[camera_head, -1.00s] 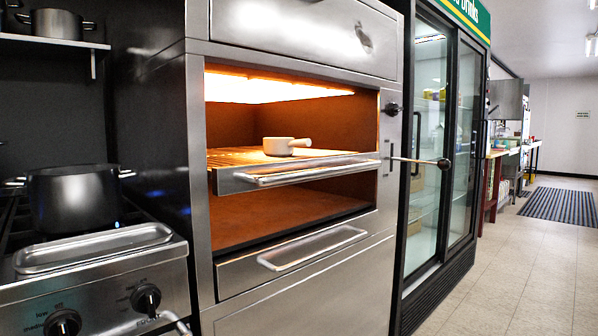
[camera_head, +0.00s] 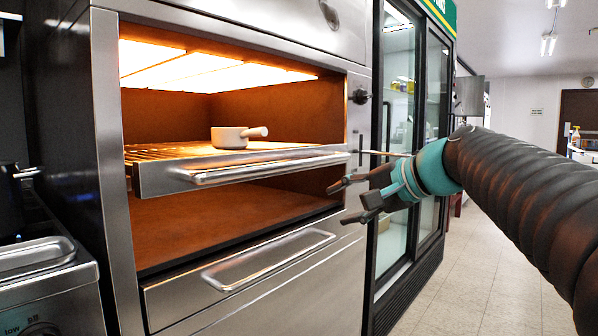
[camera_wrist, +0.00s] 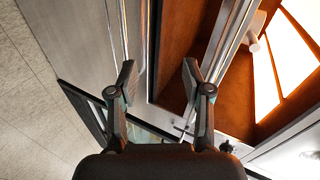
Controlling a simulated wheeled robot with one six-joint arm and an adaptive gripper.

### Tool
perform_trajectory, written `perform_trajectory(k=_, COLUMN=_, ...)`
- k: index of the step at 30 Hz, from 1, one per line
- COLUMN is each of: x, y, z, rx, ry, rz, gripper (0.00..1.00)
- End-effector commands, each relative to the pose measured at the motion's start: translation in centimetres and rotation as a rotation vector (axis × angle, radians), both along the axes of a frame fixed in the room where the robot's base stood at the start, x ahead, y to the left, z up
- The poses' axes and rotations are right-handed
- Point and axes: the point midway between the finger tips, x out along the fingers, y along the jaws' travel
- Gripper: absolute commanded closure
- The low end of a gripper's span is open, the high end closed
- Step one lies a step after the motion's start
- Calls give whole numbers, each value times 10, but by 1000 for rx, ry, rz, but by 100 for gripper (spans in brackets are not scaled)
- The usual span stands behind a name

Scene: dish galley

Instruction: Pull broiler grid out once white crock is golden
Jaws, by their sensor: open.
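The white crock (camera_head: 229,138), with a stub handle pointing right, sits on the broiler grid (camera_head: 155,178) under the glowing element. Its contents are hidden and no golden surface shows. The grid's front panel and bar handle (camera_head: 260,169) stand slightly forward of the broiler's opening. My gripper (camera_head: 343,203) is open and empty, in front of the broiler's right side, right of and lower than the bar handle. Its spread fingers also show in the wrist view (camera_wrist: 158,75), touching nothing I can make out.
A lower drawer with its own handle (camera_head: 268,262) is below the opening. A rod-like lever (camera_head: 388,153) sticks out at the broiler's right, close above my gripper. A glass-door fridge (camera_head: 398,130) stands right of the broiler; a stove (camera_head: 45,290) is at left. Floor at right is clear.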

Motion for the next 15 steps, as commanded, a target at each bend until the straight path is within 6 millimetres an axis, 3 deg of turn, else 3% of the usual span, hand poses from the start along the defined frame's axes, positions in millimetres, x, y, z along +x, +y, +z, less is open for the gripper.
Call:
perform_trajectory(k=1, x=17, y=-2, z=16, rx=66, ry=-12, rz=1, gripper=50)
perform_trajectory(k=3, x=31, y=-1, z=38, rx=146, ry=-28, rz=10, gripper=50)
perform_trajectory(k=7, x=46, y=-3, z=65, rx=242, ry=-46, rz=26, gripper=50)
perform_trajectory(k=15, x=60, y=9, z=74, rx=283, ry=-54, rz=36, gripper=50)
